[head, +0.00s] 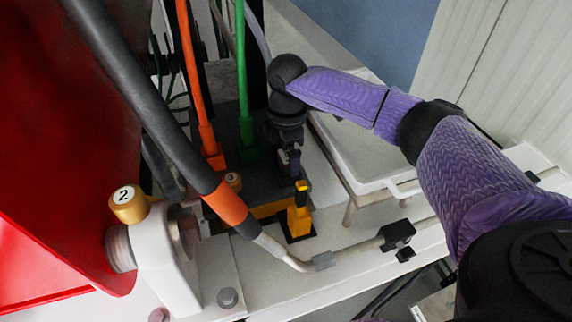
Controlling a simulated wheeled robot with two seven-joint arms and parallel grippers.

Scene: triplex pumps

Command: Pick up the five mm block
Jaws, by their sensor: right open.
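A yellow upright block (299,218) with a dark top part stands on a dark pad on the white bench, right of centre. I take it for the five mm block, but no marking on it is readable. My right gripper (291,170) hangs from the purple arm just above and slightly behind this block, pointing down. It is open, with nothing seen between its dark fingers, and the fingertips are hard to make out against the dark background. My left gripper is not in view.
A grey hose with an orange band (226,204) crosses in front, left of the block. Orange (203,120) and green (244,100) rods stand behind it. A red housing (60,130) and a gold knob marked 2 (128,206) are left. A white tray (350,150) is right.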

